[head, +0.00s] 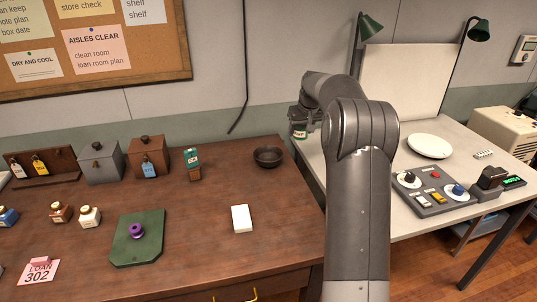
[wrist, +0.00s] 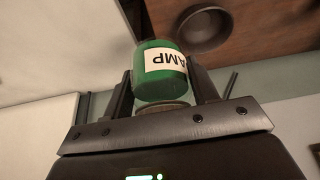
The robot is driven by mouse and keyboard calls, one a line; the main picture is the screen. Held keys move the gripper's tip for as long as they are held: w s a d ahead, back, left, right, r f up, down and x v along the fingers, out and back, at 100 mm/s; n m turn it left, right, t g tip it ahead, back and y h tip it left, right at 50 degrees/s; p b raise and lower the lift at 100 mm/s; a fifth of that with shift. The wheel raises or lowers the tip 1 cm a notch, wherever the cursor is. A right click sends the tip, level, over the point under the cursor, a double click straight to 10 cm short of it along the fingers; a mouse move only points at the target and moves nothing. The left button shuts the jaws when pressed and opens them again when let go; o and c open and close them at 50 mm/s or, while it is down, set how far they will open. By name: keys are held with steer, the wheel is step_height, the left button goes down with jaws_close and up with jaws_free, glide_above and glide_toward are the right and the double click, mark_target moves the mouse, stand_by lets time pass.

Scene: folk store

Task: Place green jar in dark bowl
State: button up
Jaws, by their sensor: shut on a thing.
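The green jar (wrist: 158,85), with a white label reading "AMP", is between the fingers of my gripper (wrist: 163,90) in the wrist view. In the head view the green jar (head: 299,134) hangs below my gripper (head: 297,122), raised near the right end of the wooden table. My gripper is shut on the jar. The dark bowl (head: 268,158) stands on the wooden table near its back right corner, to the left of the jar and apart from it. The bowl (wrist: 203,30) also shows at the top of the wrist view. Its inside looks empty.
A green bottle (head: 192,162) stands left of the bowl on the wooden table (head: 190,220). A white block (head: 242,219) lies in front. A grey box (head: 101,160) and a brown box (head: 148,156) stand at the back. A light table with a white plate (head: 430,146) is at right.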

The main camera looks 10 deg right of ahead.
steer(key=shift+s+d, duration=0.25)
steer(key=shift+d, duration=0.95)
steer(key=shift+w+a+f, duration=1.2)
steer(key=shift+a+f, duration=0.25)
steer(key=shift+f, duration=0.35)
steer(key=shift+w+a+f, duration=1.15)
steer(key=shift+a+f, duration=0.3)
steer(key=shift+f, duration=0.35)
steer(key=shift+w+a+f, duration=1.2)
steer(key=shift+a+f, duration=0.25)
steer(key=shift+f, duration=0.35)
steer(key=shift+f, duration=0.3)
steer(key=o, duration=1)
steer(key=shift+o, duration=0.2)
